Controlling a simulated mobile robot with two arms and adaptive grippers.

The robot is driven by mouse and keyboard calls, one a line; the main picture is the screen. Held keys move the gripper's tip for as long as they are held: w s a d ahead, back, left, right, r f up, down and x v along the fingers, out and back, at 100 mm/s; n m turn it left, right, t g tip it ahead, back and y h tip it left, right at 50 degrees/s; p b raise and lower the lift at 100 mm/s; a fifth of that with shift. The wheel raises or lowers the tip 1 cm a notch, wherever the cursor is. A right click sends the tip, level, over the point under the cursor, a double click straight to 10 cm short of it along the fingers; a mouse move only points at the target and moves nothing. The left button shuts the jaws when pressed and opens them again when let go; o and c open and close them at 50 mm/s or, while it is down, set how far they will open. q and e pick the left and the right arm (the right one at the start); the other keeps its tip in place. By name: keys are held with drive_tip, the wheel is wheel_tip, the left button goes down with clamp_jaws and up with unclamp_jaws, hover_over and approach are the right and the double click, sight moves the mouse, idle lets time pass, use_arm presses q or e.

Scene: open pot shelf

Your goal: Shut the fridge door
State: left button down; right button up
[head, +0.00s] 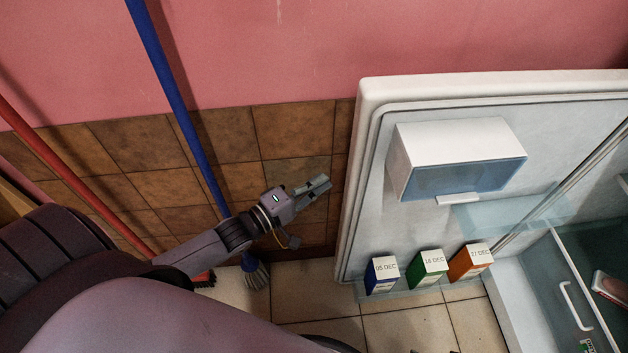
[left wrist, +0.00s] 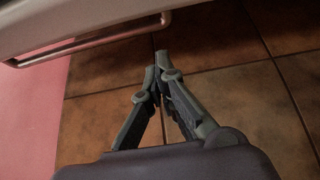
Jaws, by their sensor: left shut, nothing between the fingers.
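The fridge door (head: 376,150) stands wide open in the head view, its inner side facing me. It bears a white bin with a clear blue front and a clear lower shelf. The fridge's inside (head: 510,290) shows at the lower right. My left gripper (head: 322,186) is shut and empty, just left of the door's free edge, apart from it in the head view. In the left wrist view the closed fingertips (left wrist: 158,68) point toward brown tiles, with a pale panel and bar handle (left wrist: 90,42), likely the door's outer side, above them. My right gripper is out of view.
Blue, green and orange cartons (head: 428,268) stand on the door's lower shelf. A blue-handled broom (head: 180,100) and a red-handled one (head: 70,172) lean at the left. A tiled pink wall (head: 290,130) is behind.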

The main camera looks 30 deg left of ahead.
use_arm(q)
drive_tip(key=shift+b+x, duration=0.55)
drive_tip(key=shift+x, duration=3.2)
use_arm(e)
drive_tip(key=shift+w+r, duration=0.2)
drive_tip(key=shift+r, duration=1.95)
use_arm(q)
drive_tip(key=shift+s+f, duration=0.1)
